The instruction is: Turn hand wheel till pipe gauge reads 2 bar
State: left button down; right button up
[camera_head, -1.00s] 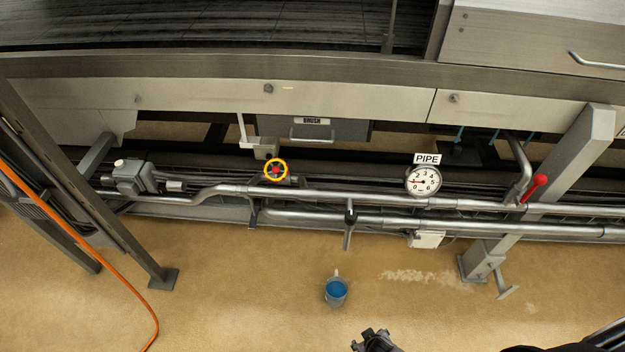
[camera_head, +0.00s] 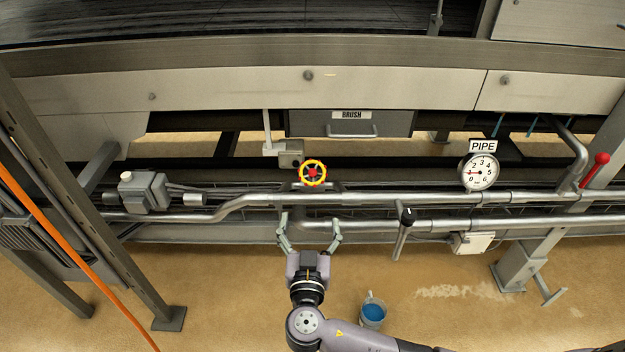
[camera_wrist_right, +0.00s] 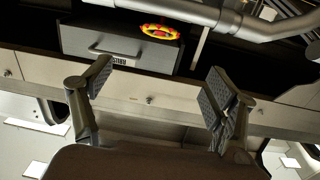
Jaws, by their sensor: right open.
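The hand wheel (camera_head: 313,173) has a yellow rim and a red centre and sits on the pipe run in the middle of the head view. It also shows near the top of the right wrist view (camera_wrist_right: 160,32). The round white pipe gauge (camera_head: 480,172) stands to its right under a PIPE label (camera_head: 483,146); its red needle points left, near the 1. My right gripper (camera_head: 309,222) is open and empty, its fingers pointing at the pipes just below the wheel, apart from it. Its two fingers also show in the right wrist view (camera_wrist_right: 158,85). My left gripper is not in view.
Steel pipes (camera_head: 400,197) run across the front. A black-topped lever (camera_head: 404,230) hangs right of the wheel, and a red-handled lever (camera_head: 596,170) is at far right. A steel post (camera_head: 95,215) and orange hose (camera_head: 60,248) are at left.

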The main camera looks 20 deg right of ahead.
aim_at(313, 176)
jog(key=x, duration=1.4)
jog(key=shift+w+d+f+b, duration=0.1)
jog(key=shift+w+d+b, duration=0.05)
jog(key=shift+w+b, duration=0.25)
jog(key=shift+w+d, duration=0.15)
jog(key=shift+w, duration=0.3)
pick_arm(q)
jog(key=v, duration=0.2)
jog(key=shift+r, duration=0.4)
pick_arm(e)
jog(key=shift+c, duration=0.6)
jog(key=c, duration=1)
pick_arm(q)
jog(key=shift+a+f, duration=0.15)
pick_arm(e)
jog(key=shift+c, duration=0.2)
pick_arm(q)
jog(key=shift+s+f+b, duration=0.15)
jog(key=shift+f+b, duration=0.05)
jog(key=shift+b, duration=0.2)
pick_arm(e)
jog(key=shift+f, duration=0.1)
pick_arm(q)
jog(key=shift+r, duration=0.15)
